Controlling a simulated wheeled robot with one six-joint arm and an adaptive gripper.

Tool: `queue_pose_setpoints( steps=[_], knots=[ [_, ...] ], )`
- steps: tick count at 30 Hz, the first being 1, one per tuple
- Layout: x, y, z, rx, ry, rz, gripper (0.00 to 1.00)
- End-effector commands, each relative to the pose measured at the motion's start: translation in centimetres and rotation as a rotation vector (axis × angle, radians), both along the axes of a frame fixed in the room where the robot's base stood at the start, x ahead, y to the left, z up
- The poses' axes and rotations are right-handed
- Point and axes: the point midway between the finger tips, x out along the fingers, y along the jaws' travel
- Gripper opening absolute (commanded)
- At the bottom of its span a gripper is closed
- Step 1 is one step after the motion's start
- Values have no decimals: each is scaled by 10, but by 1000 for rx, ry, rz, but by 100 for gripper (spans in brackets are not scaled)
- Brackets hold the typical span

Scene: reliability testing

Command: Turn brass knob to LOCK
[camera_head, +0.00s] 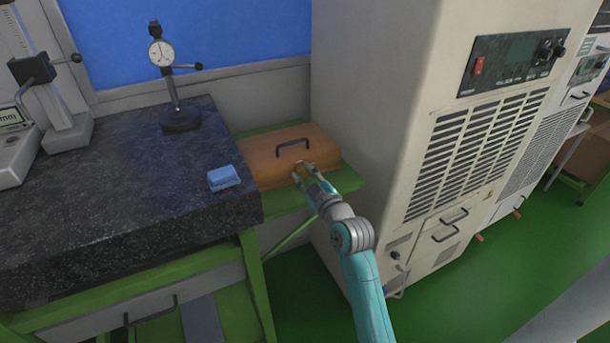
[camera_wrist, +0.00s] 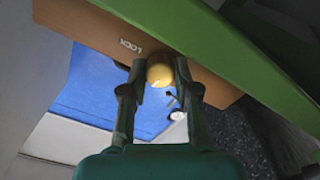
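The brass knob (camera_wrist: 159,75) is a round yellow ball on the face of the orange-brown wooden box. White LOCK lettering (camera_wrist: 130,46) is printed on that face beside the knob and appears upside down in the wrist view. The wooden box (camera_head: 265,162), with a black handle on top, sits on a green bench in the head view. My gripper (camera_wrist: 160,70) has one fingertip on each side of the knob, and the knob fills the space between them. In the head view my gripper (camera_head: 304,174) is at the box's front face and mostly hides the knob.
A dark granite slab (camera_head: 110,190) with a blue block (camera_head: 223,178) and a dial gauge stand (camera_head: 180,118) lies left of the box. A tall beige cabinet (camera_head: 375,110) stands close on the right. Green floor is open below the bench.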

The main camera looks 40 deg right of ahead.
Motion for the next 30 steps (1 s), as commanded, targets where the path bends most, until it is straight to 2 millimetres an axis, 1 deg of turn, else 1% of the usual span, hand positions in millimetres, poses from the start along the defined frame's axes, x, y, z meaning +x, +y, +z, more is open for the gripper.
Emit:
queue_pose_setpoints(
  steps=[8, 14, 20, 30],
  knots=[
    [0, 0, 0, 11, -2, 1, 0],
    [0, 0, 0, 75, -20, 0, 0],
    [0, 0, 0, 209, -58, 0, 0],
    [0, 0, 0, 516, -146, 0, 0]
  ],
)
